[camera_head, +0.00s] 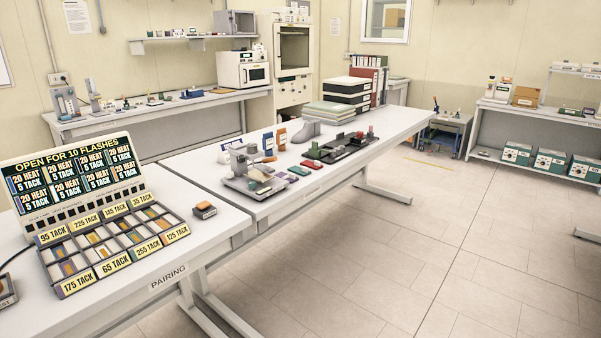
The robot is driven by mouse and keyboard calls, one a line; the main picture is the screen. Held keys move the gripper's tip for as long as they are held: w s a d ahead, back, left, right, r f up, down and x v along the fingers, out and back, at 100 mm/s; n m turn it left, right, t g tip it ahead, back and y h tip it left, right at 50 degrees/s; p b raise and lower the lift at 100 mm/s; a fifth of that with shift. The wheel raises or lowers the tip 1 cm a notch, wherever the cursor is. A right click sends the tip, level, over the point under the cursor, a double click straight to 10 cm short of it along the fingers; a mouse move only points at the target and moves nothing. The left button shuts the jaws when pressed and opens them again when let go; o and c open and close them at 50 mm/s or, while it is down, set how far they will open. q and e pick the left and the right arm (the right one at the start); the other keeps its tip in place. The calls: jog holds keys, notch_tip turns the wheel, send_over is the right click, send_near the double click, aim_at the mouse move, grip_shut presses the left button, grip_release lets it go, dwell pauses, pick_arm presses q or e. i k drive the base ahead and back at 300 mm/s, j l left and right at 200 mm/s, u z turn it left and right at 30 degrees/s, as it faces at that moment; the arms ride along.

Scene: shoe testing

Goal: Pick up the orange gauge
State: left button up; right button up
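Several orange things show, and I cannot tell which one is the orange gauge. An upright orange block (281,139) stands on the middle table beside an upright blue block (268,143). A small orange piece (270,159) lies near the metal device (246,165) on the same table. A small dark block with an orange face (204,210) sits on the near table, right of the sorting tray. Neither of my grippers is in view.
The sorting tray (68,287) with labelled compartments lies on the near table (216,238), in front of a lit sign board (70,175). Floor (400,240) at right is clear.

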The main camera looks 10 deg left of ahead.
aim_at(280, 134)
jog(key=i+u, duration=0.25)
jog(key=i, duration=0.2)
jog(key=i+l+u, duration=0.1)
jog(key=i+u, duration=0.15)
jog(key=i, duration=0.15)
jog(key=i+l+u, duration=0.25)
jog(key=i, duration=0.2)
jog(key=i+l+u, duration=0.25)
jog(key=i, duration=0.15)
